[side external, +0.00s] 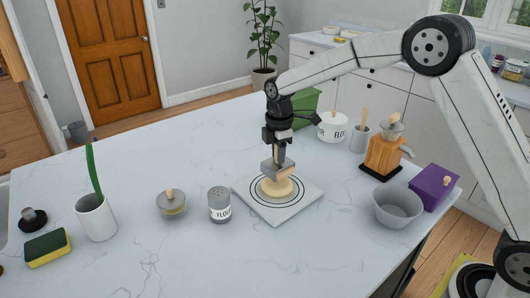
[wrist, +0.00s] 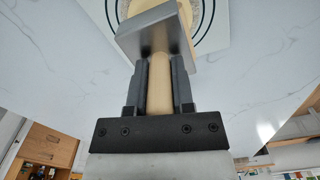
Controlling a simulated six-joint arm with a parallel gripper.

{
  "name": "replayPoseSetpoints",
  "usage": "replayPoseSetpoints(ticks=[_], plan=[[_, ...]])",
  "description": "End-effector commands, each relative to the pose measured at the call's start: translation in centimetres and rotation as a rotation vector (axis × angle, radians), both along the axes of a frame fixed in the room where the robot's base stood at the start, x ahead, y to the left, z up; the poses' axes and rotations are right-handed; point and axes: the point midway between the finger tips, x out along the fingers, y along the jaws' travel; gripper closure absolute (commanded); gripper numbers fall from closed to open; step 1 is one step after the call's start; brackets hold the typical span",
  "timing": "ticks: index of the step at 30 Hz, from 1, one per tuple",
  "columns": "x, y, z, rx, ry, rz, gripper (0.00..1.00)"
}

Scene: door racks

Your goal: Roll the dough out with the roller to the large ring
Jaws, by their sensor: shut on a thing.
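My gripper (wrist: 159,80) is shut on the wooden handle of the roller (wrist: 157,88). The pale round dough (side external: 277,187) lies under the roller on the pastry board (side external: 279,216). The roller is at or just over the dough; contact is hard to tell. The board has dark concentric rings; the large ring (side external: 279,206) shows outside the dough's edge. The frame hides part of the dough in the wrist view.
A flour shaker (side external: 220,204) and a small lidded pot (side external: 171,206) stand left of the board. A grey bowl (side external: 397,209), purple box (side external: 434,186) and wooden grinder (side external: 384,158) stand right. A green box (side external: 302,108) and flour jar (side external: 333,128) stand behind. The front counter is clear.

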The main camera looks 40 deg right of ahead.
Motion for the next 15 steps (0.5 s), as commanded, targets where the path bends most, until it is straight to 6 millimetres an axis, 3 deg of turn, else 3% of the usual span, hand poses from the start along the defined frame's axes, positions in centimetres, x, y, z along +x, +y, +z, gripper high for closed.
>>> replayPoseSetpoints(ticks=[15], plan=[[0.0,0.0,-2.0,0.000,-0.002,0.000,1.00]])
